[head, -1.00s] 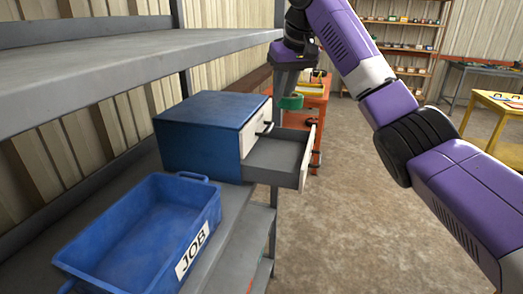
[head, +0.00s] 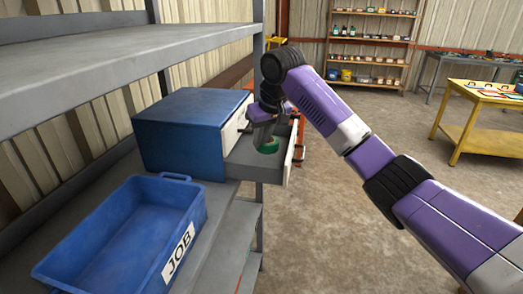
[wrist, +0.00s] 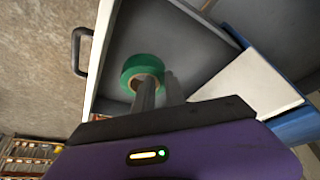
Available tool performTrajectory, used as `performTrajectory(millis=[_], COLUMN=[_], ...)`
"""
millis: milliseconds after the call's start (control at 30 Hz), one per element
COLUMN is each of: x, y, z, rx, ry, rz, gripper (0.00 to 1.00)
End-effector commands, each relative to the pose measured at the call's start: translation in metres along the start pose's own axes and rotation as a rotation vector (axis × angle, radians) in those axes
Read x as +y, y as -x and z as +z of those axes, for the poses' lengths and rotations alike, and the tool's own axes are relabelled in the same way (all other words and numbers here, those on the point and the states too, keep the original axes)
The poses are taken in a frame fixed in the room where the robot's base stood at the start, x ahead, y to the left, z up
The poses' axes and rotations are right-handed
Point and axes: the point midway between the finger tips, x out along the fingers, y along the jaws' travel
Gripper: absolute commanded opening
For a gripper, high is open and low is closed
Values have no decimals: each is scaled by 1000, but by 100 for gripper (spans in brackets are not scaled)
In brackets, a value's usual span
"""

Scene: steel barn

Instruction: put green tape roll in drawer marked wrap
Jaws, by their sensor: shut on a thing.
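The green tape roll (head: 268,146) is held in my gripper (head: 265,140), just over or inside the open drawer (head: 245,161) of the blue cabinet (head: 178,135). In the wrist view the roll (wrist: 131,68) shows at the tips of my gripper (wrist: 157,88), against the grey drawer floor (wrist: 165,45). My gripper is shut on the roll. I cannot tell whether the roll touches the drawer floor. No label is readable on the drawer front from here.
A blue bin marked JOB (head: 125,235) stands on the grey shelf in front of the cabinet. A grey upper shelf (head: 130,55) hangs above. The drawer's handle (wrist: 78,50) sticks out from its white front. A yellow table (head: 485,98) stands far right.

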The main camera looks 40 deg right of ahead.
Motion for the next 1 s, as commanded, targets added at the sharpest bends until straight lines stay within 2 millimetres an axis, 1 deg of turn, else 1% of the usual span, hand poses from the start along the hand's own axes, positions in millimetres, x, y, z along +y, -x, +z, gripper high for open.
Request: performTrajectory(millis=[300, 633, 667, 700, 767, 1000], x=[0, -1, 0, 0, 0, 0], y=[-36, -39, -39, -39, -39, -39], z=[16, 17, 17, 17, 17, 16], rx=[-2, -1, -1, -1, -1, -1], ry=[-1, 0, 0, 0, 0, 0], rz=[-1, -1, 0, 0, 0, 0], gripper=[0, 0, 19, 27, 38, 38])
